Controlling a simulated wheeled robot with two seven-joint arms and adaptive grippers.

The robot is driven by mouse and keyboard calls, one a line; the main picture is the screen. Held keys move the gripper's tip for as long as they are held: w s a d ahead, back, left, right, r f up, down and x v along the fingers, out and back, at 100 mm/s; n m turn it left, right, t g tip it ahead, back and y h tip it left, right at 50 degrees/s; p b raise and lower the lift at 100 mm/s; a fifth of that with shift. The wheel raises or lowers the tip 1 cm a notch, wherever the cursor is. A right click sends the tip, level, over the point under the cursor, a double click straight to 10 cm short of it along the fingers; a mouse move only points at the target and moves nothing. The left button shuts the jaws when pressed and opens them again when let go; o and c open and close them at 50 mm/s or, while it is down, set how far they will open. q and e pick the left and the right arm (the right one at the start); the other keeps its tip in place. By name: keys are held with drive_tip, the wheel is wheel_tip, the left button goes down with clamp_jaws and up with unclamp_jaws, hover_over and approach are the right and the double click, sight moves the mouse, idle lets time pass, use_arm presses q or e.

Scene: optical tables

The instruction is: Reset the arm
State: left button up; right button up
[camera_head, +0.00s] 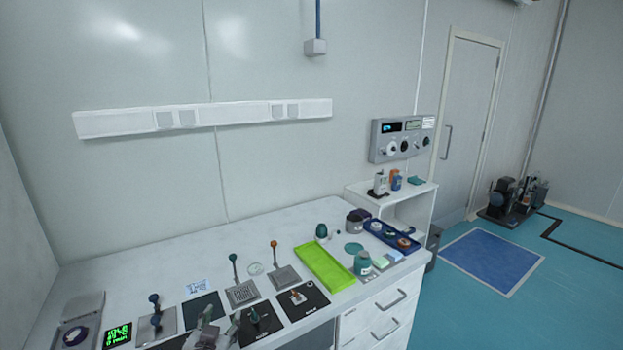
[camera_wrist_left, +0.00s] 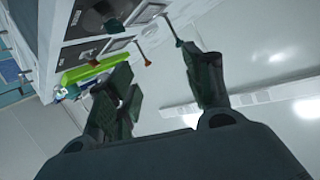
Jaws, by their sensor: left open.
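My left gripper (camera_head: 220,332) is at the front edge of the white bench, low in the head view, partly cut off by the frame. In the left wrist view its two dark fingers (camera_wrist_left: 160,70) are spread apart with nothing held between them. Beyond the fingers stand a lever with an orange-red knob (camera_wrist_left: 148,63) and a lever with a dark green knob (camera_wrist_left: 179,43), close to one fingertip in the picture; I cannot tell whether they touch. In the head view these look like the green-knobbed lever (camera_head: 233,268) and orange-knobbed lever (camera_head: 274,252). My right gripper is not seen.
A blue-knobbed lever (camera_head: 155,309), a green digital display (camera_head: 117,336) and black pads (camera_head: 303,300) line the bench front. A lime green tray (camera_head: 324,266) and a blue tray (camera_head: 390,237) lie to the right. The back left of the bench (camera_head: 150,258) is clear.

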use_arm(q)
drive_tip(key=s+f+g+h, duration=0.1)
drive_tip(key=s+f+g, duration=0.5)
drive_tip(key=s, duration=0.4)
drive_tip(key=s+f+g, duration=0.5)
drive_tip(key=s+f, duration=0.3)
drive_tip(key=s, duration=0.3)
wheel_tip(320, 180, down, 33)
drive_tip(key=s+g, duration=0.1)
drive_tip(key=s, duration=0.1)
drive_tip(key=s+a+f, duration=0.2)
drive_tip(key=s+f, duration=0.8)
drive_tip(key=s, duration=0.1)
drive_tip(key=s+a+f+g, duration=0.1)
drive_tip(key=s+a+f, duration=0.2)
drive_tip(key=s+f, duration=0.7)
drive_tip(key=shift+s+f+m, duration=0.15)
drive_tip(key=shift+s+m, duration=0.15)
drive_tip(key=shift+s, duration=0.35)
drive_tip(key=shift+s, duration=0.15)
